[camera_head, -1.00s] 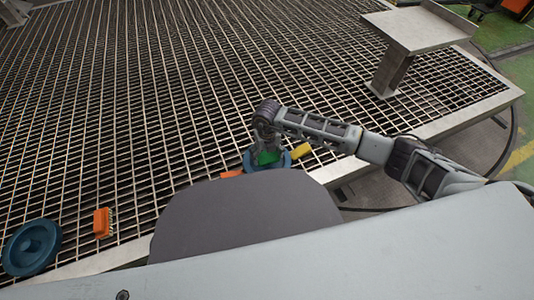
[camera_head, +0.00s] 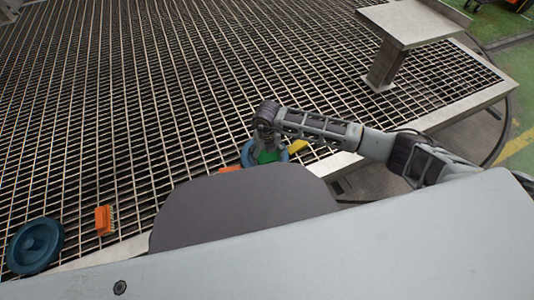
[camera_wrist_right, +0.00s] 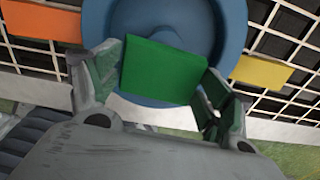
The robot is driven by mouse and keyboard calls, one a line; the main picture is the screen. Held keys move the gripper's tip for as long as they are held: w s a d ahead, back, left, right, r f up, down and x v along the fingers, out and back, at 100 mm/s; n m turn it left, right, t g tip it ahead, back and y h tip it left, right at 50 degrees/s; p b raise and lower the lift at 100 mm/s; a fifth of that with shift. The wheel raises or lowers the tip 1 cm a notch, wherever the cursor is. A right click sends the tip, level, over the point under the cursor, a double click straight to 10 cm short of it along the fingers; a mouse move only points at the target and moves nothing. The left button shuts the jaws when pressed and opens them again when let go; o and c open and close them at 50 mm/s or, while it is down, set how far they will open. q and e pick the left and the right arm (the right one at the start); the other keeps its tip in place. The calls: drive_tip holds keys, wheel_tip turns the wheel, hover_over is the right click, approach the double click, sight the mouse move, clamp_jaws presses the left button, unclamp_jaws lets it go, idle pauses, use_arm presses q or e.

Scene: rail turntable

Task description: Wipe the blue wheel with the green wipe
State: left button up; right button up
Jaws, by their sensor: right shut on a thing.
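The green wipe (camera_wrist_right: 160,70) is a flat green block held between the fingers of my right gripper (camera_head: 266,154), which is shut on it. In the right wrist view the fingers of my right gripper (camera_wrist_right: 160,88) stand on both sides of the wipe. A blue wheel (camera_wrist_right: 222,28) lies behind and under the wipe; whether they touch I cannot tell. In the head view this wheel (camera_head: 248,152) is partly hidden by my gripper and my own body. Another blue wheel (camera_head: 35,246) lies at the lower left, away from the gripper. My left gripper does not show.
An orange brush (camera_head: 103,220) lies beside the left wheel. An orange thing (camera_wrist_right: 42,20) and a yellow thing (camera_wrist_right: 262,73) lie on either side of the near wheel. The metal grating (camera_head: 150,80) is wide and mostly clear. A grey stand (camera_head: 410,22) rises at upper right.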

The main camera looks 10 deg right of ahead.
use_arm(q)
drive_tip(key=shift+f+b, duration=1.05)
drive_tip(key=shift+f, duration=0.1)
use_arm(e)
drive_tip(key=shift+w+a, duration=0.2)
drive_tip(key=shift+w, duration=0.8)
drive_tip(key=shift+w+a, duration=0.2)
drive_tip(key=shift+w, duration=0.8)
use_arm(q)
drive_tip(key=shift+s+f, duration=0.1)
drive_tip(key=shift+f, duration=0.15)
use_arm(e)
drive_tip(key=shift+w+a, duration=0.1)
drive_tip(key=shift+w, duration=0.2)
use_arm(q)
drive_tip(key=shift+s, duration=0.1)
use_arm(e)
drive_tip(key=shift+s, duration=0.1)
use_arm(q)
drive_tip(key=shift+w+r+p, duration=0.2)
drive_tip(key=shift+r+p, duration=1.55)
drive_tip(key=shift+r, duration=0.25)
use_arm(e)
drive_tip(key=shift+s+d, duration=0.2)
drive_tip(key=shift+s, duration=0.6)
drive_tip(key=shift+s+d, duration=0.15)
drive_tip(key=shift+s, duration=0.6)
drive_tip(key=shift+s+d, duration=0.2)
drive_tip(key=shift+s, duration=0.6)
